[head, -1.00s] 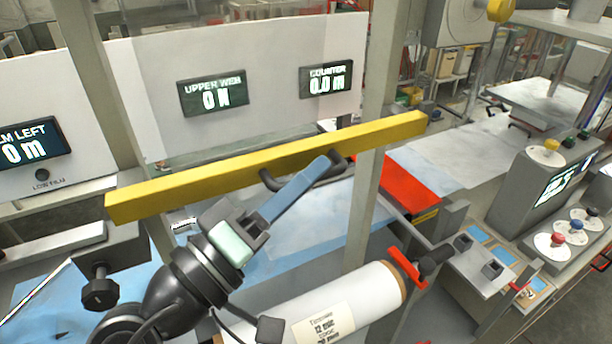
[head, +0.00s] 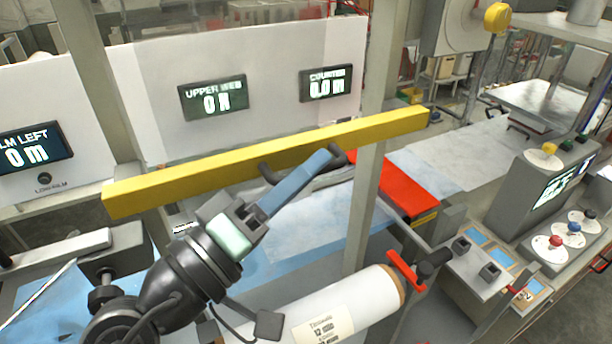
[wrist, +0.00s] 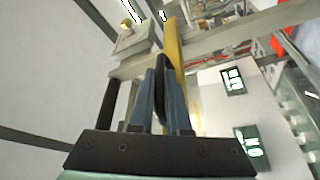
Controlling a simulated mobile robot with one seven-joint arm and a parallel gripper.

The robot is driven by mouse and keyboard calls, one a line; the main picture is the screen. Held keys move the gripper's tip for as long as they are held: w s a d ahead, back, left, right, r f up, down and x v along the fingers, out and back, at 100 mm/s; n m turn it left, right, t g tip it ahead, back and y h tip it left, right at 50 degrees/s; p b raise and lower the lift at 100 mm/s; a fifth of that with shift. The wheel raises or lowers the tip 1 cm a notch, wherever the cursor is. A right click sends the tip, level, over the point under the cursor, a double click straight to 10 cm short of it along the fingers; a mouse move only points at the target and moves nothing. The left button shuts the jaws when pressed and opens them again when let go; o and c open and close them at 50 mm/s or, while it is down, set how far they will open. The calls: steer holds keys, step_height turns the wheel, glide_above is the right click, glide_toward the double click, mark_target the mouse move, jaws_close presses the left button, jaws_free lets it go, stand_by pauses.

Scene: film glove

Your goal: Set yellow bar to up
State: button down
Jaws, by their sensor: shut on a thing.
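The yellow bar (head: 200,183) spans between two grey posts in the head view, in front of the white panel, its right end higher in the picture than its left. A dark handle (head: 266,173) stands out from its near side. My gripper (head: 325,158) is at this handle with its blue fingers closed around it. In the wrist view the yellow bar (wrist: 173,55) runs upward behind the fingers. There the handle (wrist: 161,65) sits between the blue fingertips of my gripper (wrist: 162,80). The fingers hide part of the handle.
A white film roll (head: 340,305) with a red lever (head: 406,270) lies below and right of my arm. A grey post (head: 365,205) stands right of my gripper. Displays (head: 212,97) hang behind the bar. A button console (head: 545,205) is at the right.

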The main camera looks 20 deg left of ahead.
step_height(320, 180, up, 9)
steer(key=p, duration=0.4)
steer(key=shift+f, duration=0.2)
steer(key=c, duration=0.9)
jaws_free()
steer(key=shift+f, duration=0.1)
steer(key=shift+s+a+f, duration=0.1)
steer(key=shift+s+f, duration=0.05)
steer(key=shift+s, duration=0.05)
steer(key=b+v, duration=0.6)
steer(key=v, duration=0.6)
steer(key=shift+s, duration=0.35)
